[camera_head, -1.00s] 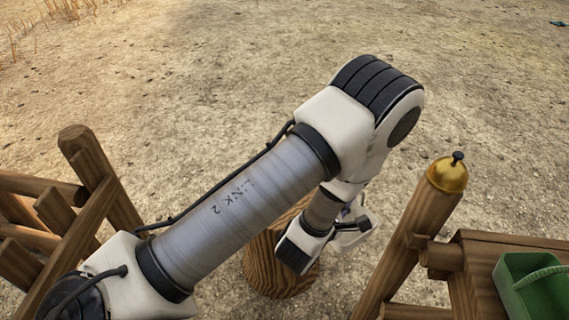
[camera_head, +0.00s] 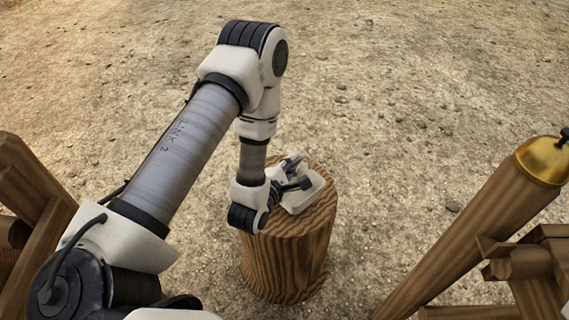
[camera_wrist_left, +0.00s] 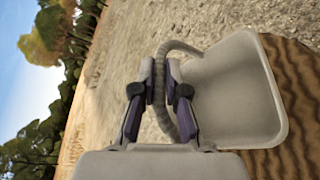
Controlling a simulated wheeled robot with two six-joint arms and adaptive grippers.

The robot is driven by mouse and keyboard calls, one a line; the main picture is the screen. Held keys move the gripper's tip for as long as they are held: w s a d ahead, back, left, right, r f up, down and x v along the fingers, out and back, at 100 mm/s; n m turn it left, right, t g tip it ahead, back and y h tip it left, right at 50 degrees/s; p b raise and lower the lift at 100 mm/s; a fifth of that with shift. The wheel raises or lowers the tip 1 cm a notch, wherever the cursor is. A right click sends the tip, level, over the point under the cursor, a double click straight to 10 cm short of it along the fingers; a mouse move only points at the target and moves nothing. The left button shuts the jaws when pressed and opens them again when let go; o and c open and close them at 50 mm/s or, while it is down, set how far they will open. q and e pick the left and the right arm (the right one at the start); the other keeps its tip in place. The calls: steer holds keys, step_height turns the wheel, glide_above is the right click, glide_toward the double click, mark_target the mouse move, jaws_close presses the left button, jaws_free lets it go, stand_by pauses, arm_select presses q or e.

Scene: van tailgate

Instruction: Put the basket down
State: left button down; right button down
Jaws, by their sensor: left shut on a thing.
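A small pale basket (camera_head: 307,196) is at the top of a round wooden stump (camera_head: 287,262) in the head view. In the left wrist view the basket (camera_wrist_left: 235,90) shows large beside my fingers, with its curved ribbed handle (camera_wrist_left: 163,112) running between them. My left gripper (camera_head: 294,178) is shut on the handle; its dark fingers show in the wrist view (camera_wrist_left: 160,85). The stump's wood grain (camera_wrist_left: 297,85) lies right behind the basket. I cannot tell whether the basket's bottom touches the stump. My right gripper is not in view.
A wooden post with a brass cap (camera_head: 545,160) leans at the right, beside a wooden frame (camera_head: 535,262). Another wooden frame (camera_head: 32,185) stands at the left edge. Bare dry ground (camera_head: 420,110) around and beyond the stump is open.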

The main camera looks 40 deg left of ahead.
arm_select(q)
steer(key=shift+w+a+f, duration=0.35)
steer(key=shift+a+f, duration=0.25)
steer(key=shift+f, duration=0.05)
steer(key=shift+w+a+f, duration=0.3)
steer(key=shift+a+f, duration=0.25)
steer(key=shift+f, duration=0.1)
steer(key=shift+w+a+f, duration=0.35)
steer(key=shift+a+f, duration=0.25)
steer(key=shift+f, duration=0.05)
steer(key=shift+s+f+b, duration=0.1)
steer(key=shift+f+b, duration=0.05)
steer(key=shift+b, duration=0.15)
steer(key=c, duration=1.2)
jaws_free()
steer(key=shift+r+p, duration=0.2)
steer(key=shift+p, duration=0.1)
